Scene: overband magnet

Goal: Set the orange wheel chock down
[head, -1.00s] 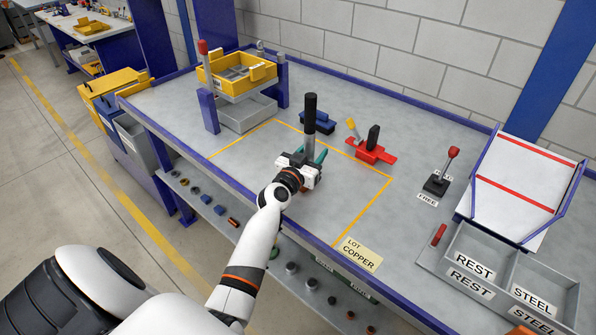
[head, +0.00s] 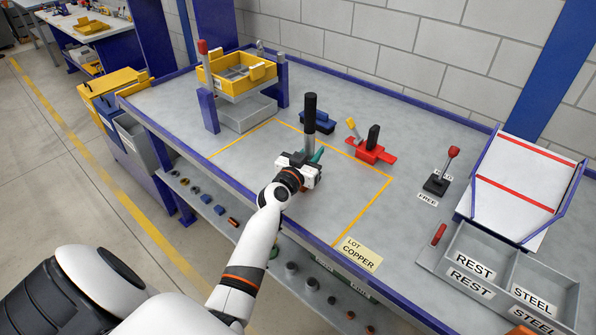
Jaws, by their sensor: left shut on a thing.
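My left gripper (head: 300,164) is over the front part of the yellow-outlined area on the bench. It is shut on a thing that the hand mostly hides. Only a little orange shows low beside the wrist, and I take it for the orange wheel chock (head: 302,187). I cannot tell whether the chock touches the bench. A black upright post (head: 310,112) and a teal piece (head: 316,154) show just behind the fingers.
A red block with a black knob (head: 371,152) and a dark blue piece (head: 318,122) lie behind the gripper. A yellow tray (head: 238,86) stands at the back left. A grey divided bin (head: 500,248) is at the right. The outlined area right of the hand is clear.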

